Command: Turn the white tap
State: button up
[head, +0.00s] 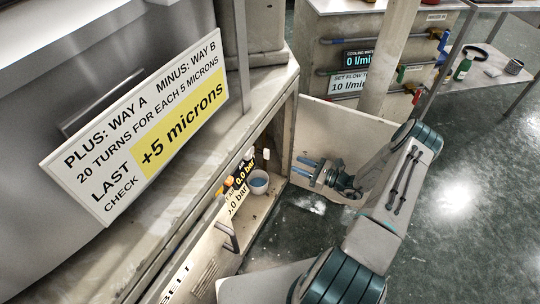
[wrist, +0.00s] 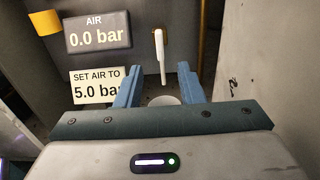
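The white tap (wrist: 159,48) has a long white lever hanging down on the back wall of an open cabinet, right of the air readout. It also shows small in the head view (head: 266,154). My gripper (wrist: 159,70) is open, its blue fingers spread to either side below the lever, with nothing held. In the head view my gripper (head: 298,166) is at the cabinet opening, right of the tap and apart from it. The air display (wrist: 98,32) reads 0.0 bar. The label below it (wrist: 92,88) reads "SET AIR TO 5.0 bar", partly hidden by a finger.
A white bucket (head: 259,185) stands inside the cabinet below the tap. An orange-yellow part (wrist: 45,22) is at upper left. An open door panel (head: 326,118) stands beside my arm. Behind it are a cooling-water panel (head: 356,85) and coloured taps. Floor (head: 445,235) is open at right.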

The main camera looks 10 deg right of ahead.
aim_at(269, 153)
jog(key=b+x, duration=0.2)
jog(key=x, duration=1.1)
jog(key=shift+c, duration=0.3)
grip_shut()
